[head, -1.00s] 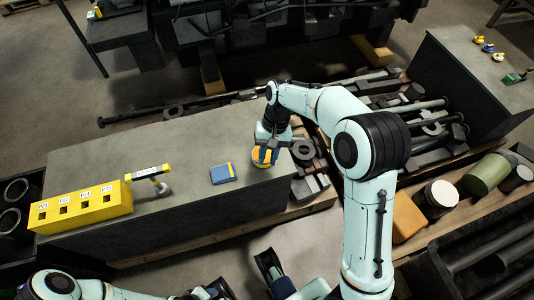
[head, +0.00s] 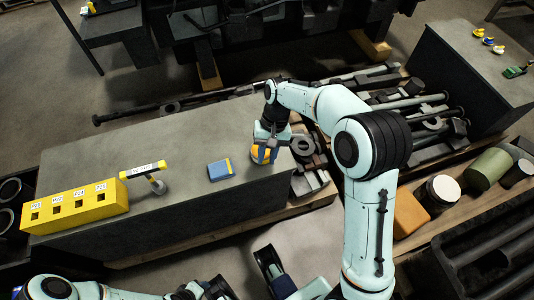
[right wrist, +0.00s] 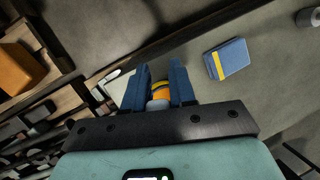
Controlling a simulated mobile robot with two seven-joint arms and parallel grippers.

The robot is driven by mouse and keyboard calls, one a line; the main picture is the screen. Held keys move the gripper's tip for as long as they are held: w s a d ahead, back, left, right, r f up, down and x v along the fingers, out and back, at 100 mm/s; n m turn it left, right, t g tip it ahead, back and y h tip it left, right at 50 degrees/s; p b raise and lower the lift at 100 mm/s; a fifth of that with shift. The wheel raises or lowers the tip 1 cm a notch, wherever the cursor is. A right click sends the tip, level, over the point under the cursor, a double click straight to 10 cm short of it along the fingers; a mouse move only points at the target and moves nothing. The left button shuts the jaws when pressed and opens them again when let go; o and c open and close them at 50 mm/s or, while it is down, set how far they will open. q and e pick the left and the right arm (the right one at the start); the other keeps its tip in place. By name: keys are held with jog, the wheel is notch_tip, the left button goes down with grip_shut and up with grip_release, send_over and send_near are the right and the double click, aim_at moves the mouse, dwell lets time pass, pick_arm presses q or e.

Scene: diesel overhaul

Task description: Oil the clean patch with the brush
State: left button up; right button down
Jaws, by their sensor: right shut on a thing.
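My right gripper (head: 264,152) points down at the right end of the grey bench top (head: 120,150). It is shut on an orange and yellow thing, taken to be the brush (right wrist: 159,89), with a small grey part between the blue fingers in the right wrist view. Its bristles are hidden, and I cannot tell whether it touches the bench. A blue block with a yellow stripe (head: 220,170) lies on the bench just left of the gripper; it also shows in the right wrist view (right wrist: 231,60). No clean patch can be made out. My left arm shows at the bottom edge; its jaws are unclear.
A yellow block with labelled square holes (head: 76,208) stands at the bench's left end, beside a small post with a yellow-ended label (head: 143,170). Dark rods and metal parts (head: 425,115) crowd the pallet right of the bench. The bench's middle is clear.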

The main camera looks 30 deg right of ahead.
pick_arm(q)
jog(key=shift+f, duration=0.25)
pick_arm(e)
jog(key=shift+f, duration=0.5)
pick_arm(q)
jog(key=shift+r, duration=0.25)
pick_arm(e)
jog(key=shift+f, duration=0.1)
dwell(1.6)
jog(key=shift+r+p, duration=2.35)
jog(key=shift+r, duration=0.25)
pick_arm(q)
jog(key=s+d+r+g+h+p, duration=0.1)
jog(key=s+d+r+g, duration=0.1)
jog(key=s+r, duration=0.4)
jog(key=shift+d+r+p, duration=0.2)
jog(key=shift+r+p, duration=0.15)
jog(key=shift+p, duration=0.05)
pick_arm(e)
jog(key=shift+r, duration=0.95)
pick_arm(q)
jog(key=shift+s, duration=0.1)
